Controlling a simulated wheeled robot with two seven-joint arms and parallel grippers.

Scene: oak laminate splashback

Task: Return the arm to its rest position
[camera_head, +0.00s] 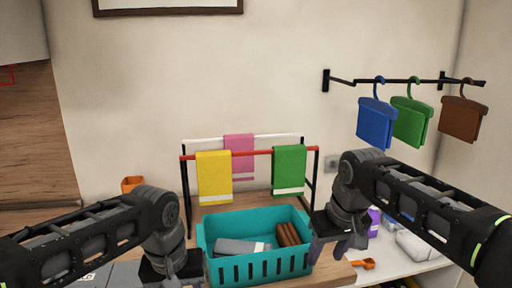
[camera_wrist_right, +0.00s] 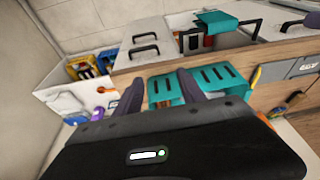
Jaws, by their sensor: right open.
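My right gripper (camera_head: 341,250) is at the right end of the teal basket in the head view, pointing down, with nothing seen in it. In the right wrist view its two dark fingers (camera_wrist_right: 160,90) stand apart, with the slotted teal basket (camera_wrist_right: 212,82) beyond them. My left arm comes in from the left, and its wrist (camera_head: 172,262) is left of the basket. The left fingers are cut off or hidden at the bottom edge. The teal basket (camera_head: 258,268) holds a grey folded cloth (camera_head: 238,247) and a brown one (camera_head: 288,235).
Behind the basket, a rack (camera_head: 252,154) carries yellow (camera_head: 214,178), pink (camera_head: 239,155) and green (camera_head: 289,168) towels. An orange scoop (camera_head: 362,264) lies right of the basket.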

